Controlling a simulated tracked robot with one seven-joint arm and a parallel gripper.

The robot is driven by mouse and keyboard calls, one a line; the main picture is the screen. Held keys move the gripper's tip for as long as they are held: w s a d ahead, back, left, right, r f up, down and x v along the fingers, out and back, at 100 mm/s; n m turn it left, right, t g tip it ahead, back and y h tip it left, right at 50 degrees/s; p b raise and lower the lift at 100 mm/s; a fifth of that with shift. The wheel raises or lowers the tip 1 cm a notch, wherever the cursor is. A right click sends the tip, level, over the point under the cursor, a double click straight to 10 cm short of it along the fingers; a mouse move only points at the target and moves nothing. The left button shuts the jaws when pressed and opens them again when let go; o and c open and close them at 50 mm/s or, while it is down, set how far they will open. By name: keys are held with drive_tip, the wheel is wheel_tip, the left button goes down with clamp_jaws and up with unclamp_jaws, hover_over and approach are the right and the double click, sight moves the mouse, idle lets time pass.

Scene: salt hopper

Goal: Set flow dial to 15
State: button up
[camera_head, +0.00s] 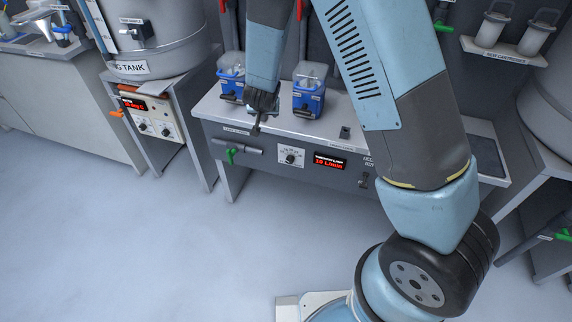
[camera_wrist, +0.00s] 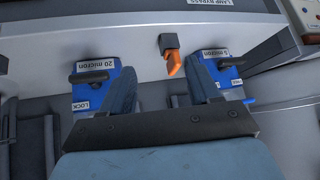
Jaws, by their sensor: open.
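The flow dial (camera_head: 290,158) is a small dark knob on a white square plate on the grey bench front. A red-lit display (camera_head: 329,163) beside it seems to read 10 L/min. The dial is not visible in the wrist view. My gripper (camera_head: 258,122) is above the bench's front edge, up and left of the dial and apart from it. In the wrist view my gripper (camera_wrist: 163,85) shows two spread fingers with nothing between them.
Blue filter housings labelled 20 micron (camera_wrist: 96,92) and 5 micron (camera_wrist: 228,76) flank an orange lever (camera_wrist: 173,65). A green-handled valve (camera_head: 231,154) is left of the dial. A second control box (camera_head: 150,118) stands further left. The floor in front is clear.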

wheel_tip(320, 180, down, 11)
drive_tip(key=s+a+t+h, duration=0.1)
drive_tip(key=s+a+h, duration=0.1)
drive_tip(key=n+t+h, duration=0.5)
drive_tip(key=n+t, duration=0.1)
drive_tip(key=t, duration=0.2)
approach(289, 162)
drive_tip(key=x, duration=0.9)
drive_tip(key=shift+w+d+f, duration=0.1)
drive_tip(key=shift+w+d, duration=0.05)
drive_tip(key=shift+w, duration=0.05)
